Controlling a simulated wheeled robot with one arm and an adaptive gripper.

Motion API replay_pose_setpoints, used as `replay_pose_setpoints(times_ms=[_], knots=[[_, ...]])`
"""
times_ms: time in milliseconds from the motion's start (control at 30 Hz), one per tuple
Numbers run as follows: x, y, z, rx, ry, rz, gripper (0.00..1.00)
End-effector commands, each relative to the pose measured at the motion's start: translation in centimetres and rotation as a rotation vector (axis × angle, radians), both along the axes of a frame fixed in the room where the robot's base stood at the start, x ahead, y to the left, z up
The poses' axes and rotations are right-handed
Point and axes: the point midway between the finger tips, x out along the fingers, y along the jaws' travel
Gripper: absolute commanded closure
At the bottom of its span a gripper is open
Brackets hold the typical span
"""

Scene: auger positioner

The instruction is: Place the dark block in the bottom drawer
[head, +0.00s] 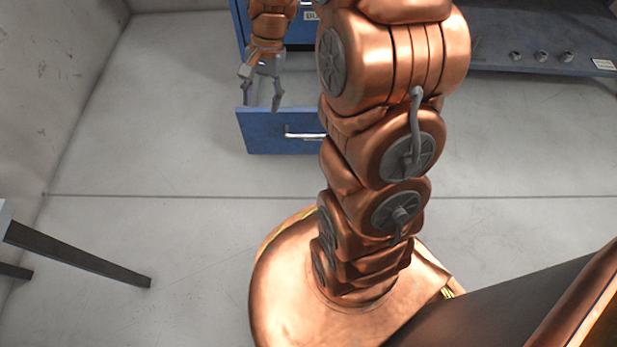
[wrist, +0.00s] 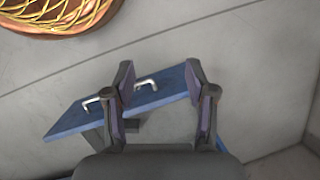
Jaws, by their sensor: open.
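The pulled-out blue bottom drawer (head: 265,132) shows below the cabinet in the head view; my arm hides its right part. In the wrist view its blue front (wrist: 72,123) runs slantwise, with two pale handles. My gripper (head: 260,89) is over the open drawer, fingers pointing down. In the wrist view my gripper (wrist: 160,76) has its fingers wide apart, with nothing held between them. A small dark patch (wrist: 132,125) shows inside the drawer beside the left finger; I cannot tell whether it is the dark block. No dark block shows clearly in the head view.
The blue cabinet (head: 297,32) stands behind the drawer, partly hidden by my arm. A dark bench or shelf (head: 545,35) with several round knobs is at the upper right. Dark table legs (head: 80,255) stand at the left. The grey floor (head: 160,150) left of the drawer is clear.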

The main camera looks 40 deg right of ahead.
Motion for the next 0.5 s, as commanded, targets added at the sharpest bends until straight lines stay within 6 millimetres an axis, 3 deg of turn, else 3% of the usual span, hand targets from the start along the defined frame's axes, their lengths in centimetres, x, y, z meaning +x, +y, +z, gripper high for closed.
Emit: replay_pose_setpoints(times_ms=[200,500], knots=[[-6.3,3.5,2.6,-0.032,-0.004,0.266,0.44],[-15.8,5.9,4.6,-0.065,0.012,0.614,0.44]])
